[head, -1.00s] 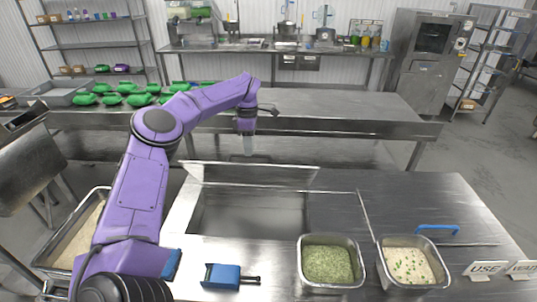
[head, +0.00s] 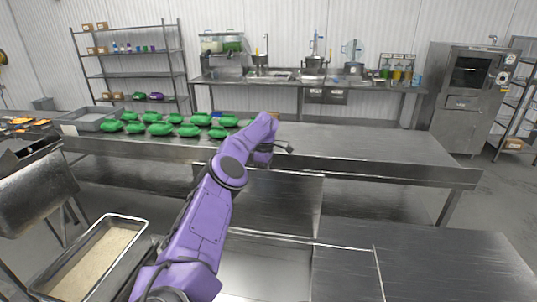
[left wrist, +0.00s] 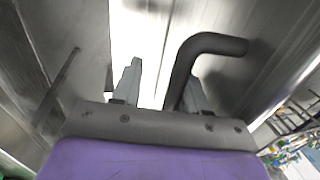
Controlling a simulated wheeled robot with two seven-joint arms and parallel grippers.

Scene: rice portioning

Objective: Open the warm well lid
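The steel warm well lid (head: 290,205) stands raised, close to upright, at the back of the well. The well opening (head: 265,275) shows in front of it, partly hidden by my purple left arm. The left arm reaches over the lid's top edge, and its gripper is mostly hidden behind the arm and lid in the head view. In the left wrist view, my left gripper (left wrist: 160,88) has its two fingers apart. A dark bent handle (left wrist: 210,45) runs beside the right finger; I cannot tell whether it touches. My right gripper is not in view.
A long steel table (head: 350,145) behind holds several green bundles (head: 155,128) and a grey tray (head: 88,118). A pan of rice (head: 90,262) sits at the left. The counter right of the well (head: 430,265) is clear in view.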

